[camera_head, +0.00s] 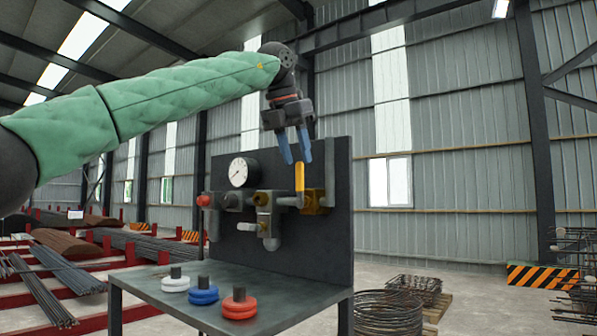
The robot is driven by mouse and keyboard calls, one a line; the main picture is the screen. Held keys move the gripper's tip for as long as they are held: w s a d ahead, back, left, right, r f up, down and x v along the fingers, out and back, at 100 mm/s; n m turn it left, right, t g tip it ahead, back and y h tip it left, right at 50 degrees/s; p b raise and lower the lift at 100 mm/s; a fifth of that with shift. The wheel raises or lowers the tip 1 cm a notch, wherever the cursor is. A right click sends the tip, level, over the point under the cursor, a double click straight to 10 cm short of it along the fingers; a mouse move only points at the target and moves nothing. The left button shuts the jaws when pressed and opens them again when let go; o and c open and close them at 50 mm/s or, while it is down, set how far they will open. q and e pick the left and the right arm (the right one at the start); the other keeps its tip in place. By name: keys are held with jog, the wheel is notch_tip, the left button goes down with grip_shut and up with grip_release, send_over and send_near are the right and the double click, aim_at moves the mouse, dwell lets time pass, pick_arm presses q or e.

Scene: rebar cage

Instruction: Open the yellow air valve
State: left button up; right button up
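The yellow valve handle (299,179) stands upright on a brass valve body (314,202) at the right end of the pipework, in front of a dark panel (336,235). My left gripper (298,160) points down just above the handle, its two blue fingers apart with nothing seen between them. The fingertips look close to the handle's top; I cannot tell whether they touch it. My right gripper is not in view.
A pressure gauge (243,172), a red knob (204,201) and a grey lever valve (268,229) sit left of the handle. White (176,284), blue (203,295) and red (239,308) ringed pieces stand on the metal table (280,296). Wire coils (388,312) lie at right.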

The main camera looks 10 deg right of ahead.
aim_at(299, 172)
pick_arm(q)
jog(key=f+p, duration=0.1)
jog(key=f, duration=0.1)
jog(key=w+f, duration=0.1)
jog(key=f, duration=0.1)
jog(key=shift+w+a+f+p, duration=0.1)
jog(key=shift+p, duration=0.3)
jog(key=shift+w+d+f, duration=0.4)
jog(key=shift+w+d, duration=0.05)
jog(key=shift+d, duration=0.15)
jog(key=shift+w+d+f, duration=0.4)
jog(key=shift+w+d, duration=0.05)
jog(key=shift+d, duration=0.15)
jog(key=shift+s+d+r, duration=0.15)
jog(key=shift+s, duration=0.15)
jog(key=shift+s+r, duration=0.15)
jog(key=shift+s, duration=0.1)
jog(key=shift+c, duration=0.5)
jog(key=shift+s+a, duration=0.1)
jog(key=shift+a, duration=0.2)
jog(key=c, duration=0.3)
jog(key=shift+w+a, duration=0.2)
jog(key=c, duration=0.4)
jog(key=shift+w, duration=0.1)
grip_shut()
